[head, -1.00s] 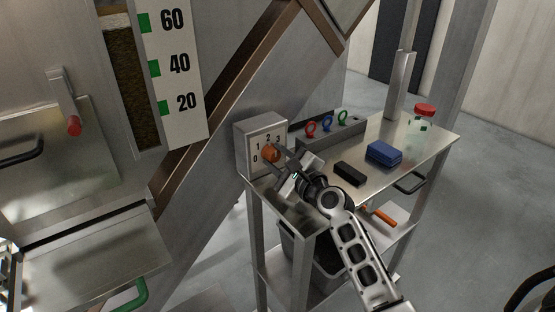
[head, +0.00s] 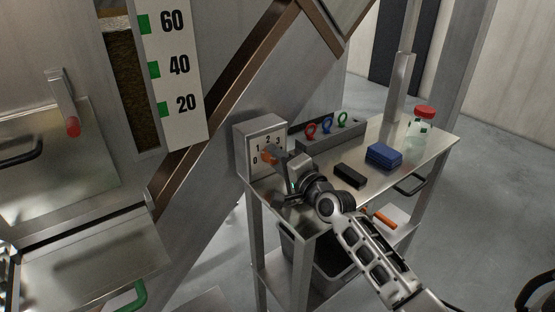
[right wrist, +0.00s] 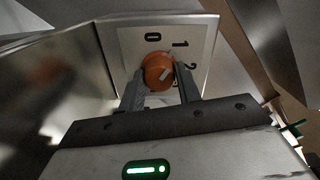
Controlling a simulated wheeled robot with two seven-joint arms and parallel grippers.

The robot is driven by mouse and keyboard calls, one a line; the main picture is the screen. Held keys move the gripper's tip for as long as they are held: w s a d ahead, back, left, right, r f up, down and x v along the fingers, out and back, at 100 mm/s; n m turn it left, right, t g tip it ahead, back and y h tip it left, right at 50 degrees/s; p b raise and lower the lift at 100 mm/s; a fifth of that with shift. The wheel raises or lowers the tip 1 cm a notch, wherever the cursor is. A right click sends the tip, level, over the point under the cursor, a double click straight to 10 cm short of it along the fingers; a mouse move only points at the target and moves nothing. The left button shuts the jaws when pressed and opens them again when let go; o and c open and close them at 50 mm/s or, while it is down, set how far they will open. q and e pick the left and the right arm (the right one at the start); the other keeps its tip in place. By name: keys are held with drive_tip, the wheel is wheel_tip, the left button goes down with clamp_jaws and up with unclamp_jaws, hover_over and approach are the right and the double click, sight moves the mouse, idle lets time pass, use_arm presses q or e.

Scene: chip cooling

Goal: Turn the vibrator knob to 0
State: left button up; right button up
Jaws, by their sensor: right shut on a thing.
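The vibrator box (head: 261,147) is a metal box with a white dial face on the cart's left end. Its orange knob (head: 268,155) sits among the printed numbers 0, 1, 2 and 3. My right gripper (head: 274,160) is at the dial, its fingers on the knob. In the right wrist view, the two fingers (right wrist: 160,84) clasp the knob (right wrist: 157,71) from either side. A pale mark on the knob slants up and right, roughly toward the 1–2 side; its exact setting is unclear. My left gripper does not show.
The metal cart top (head: 325,192) holds a grey rack (head: 335,137) with colored rings, a black block (head: 350,175), a blue block (head: 384,156) and a red-lidded jar (head: 421,126). A dark bin (head: 335,262) stands beneath. A sloping metal chute rises behind the box.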

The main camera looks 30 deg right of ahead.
drive_tip(key=n+p, duration=0.1)
drive_tip(key=n, duration=0.4)
drive_tip(key=shift+n, duration=1)
use_arm(q)
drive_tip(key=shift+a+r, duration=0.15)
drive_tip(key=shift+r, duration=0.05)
drive_tip(key=shift+p, duration=0.3)
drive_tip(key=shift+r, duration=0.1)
use_arm(e)
drive_tip(key=o, duration=1)
drive_tip(key=shift+c, duration=0.2)
